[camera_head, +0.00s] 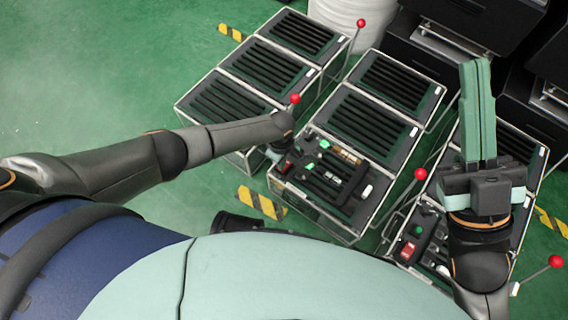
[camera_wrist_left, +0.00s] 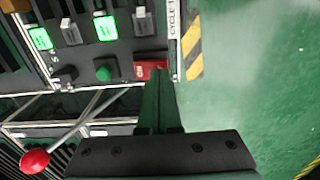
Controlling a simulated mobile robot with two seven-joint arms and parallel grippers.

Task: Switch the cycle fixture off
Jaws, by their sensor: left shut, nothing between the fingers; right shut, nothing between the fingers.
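The cycle fixture is the middle unit (camera_head: 352,222) in the head view, with a dark control panel on its near end. In the left wrist view its label plate (camera_wrist_left: 173,20) reads CYCLE. A red switch (camera_wrist_left: 152,68) sits at the panel corner beside the plate; it also shows in the head view (camera_head: 287,165). Two green lamps are lit, one (camera_wrist_left: 105,28) nearer the plate. My left gripper (camera_wrist_left: 158,85) is shut and empty, its tips at the red switch; I cannot tell whether they touch. My right gripper (camera_head: 478,65) is shut and empty, fingers pointing up.
A lever with a red ball (camera_head: 295,99) rises close to my left wrist; a red-ball lever (camera_wrist_left: 34,161) also shows in the left wrist view. Another fixture with a red switch (camera_head: 407,251) stands at right. Green floor with yellow-black tape (camera_head: 262,203) is open at left.

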